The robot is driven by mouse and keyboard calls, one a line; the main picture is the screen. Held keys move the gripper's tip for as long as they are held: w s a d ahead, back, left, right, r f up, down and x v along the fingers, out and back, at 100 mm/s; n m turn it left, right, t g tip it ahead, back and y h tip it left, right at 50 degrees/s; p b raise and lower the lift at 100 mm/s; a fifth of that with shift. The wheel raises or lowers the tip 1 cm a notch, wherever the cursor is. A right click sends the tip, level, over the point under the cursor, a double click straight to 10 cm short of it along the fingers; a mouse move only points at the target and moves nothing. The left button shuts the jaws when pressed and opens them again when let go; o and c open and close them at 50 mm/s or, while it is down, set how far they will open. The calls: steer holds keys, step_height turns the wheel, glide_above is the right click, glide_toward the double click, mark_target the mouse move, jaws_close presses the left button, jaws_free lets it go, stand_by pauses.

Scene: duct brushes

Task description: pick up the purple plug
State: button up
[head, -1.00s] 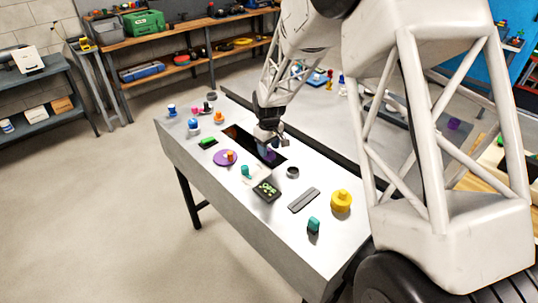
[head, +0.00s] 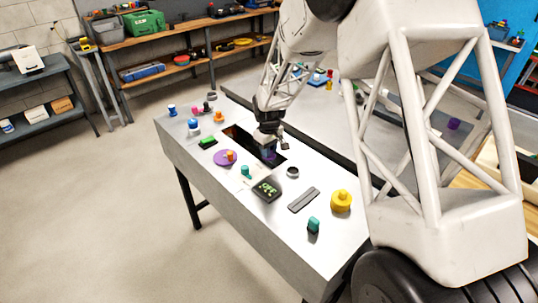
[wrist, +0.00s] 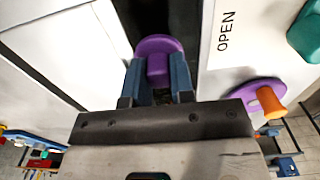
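The purple plug (wrist: 157,62) has a round flange and a block-like grip. It sits at the dark slot in the white bench top, and part of it shows in the head view (head: 269,154). My gripper (wrist: 156,78) is right at it, with one blue-grey finger on each side of the grip. The fingers look open, with narrow gaps beside the grip. In the head view my gripper (head: 269,143) points down over the slot and hides much of the plug.
A purple disc with an orange handle (wrist: 255,98) and a teal knob (wrist: 307,35) are close on the right in the wrist view. A dark display box (head: 267,189), a dark ring (head: 292,172) and a yellow knob (head: 341,201) stand on the bench (head: 270,222).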

steer(key=shift+f, duration=0.1)
jaws_close()
steer(key=shift+r, duration=1.65)
steer(key=shift+s+d+r, duration=0.1)
steer(key=shift+s+r, duration=0.1)
steer(key=shift+s, duration=0.1)
steer(key=s+d, duration=0.1)
steer(key=s, duration=0.4)
steer(key=s+d+r, duration=0.1)
steer(key=s, duration=0.4)
steer(key=s+d, duration=0.2)
steer(key=s, duration=0.3)
steer(key=shift+r, duration=0.2)
steer(key=shift+w+d, duration=0.1)
steer(key=shift+w, duration=0.05)
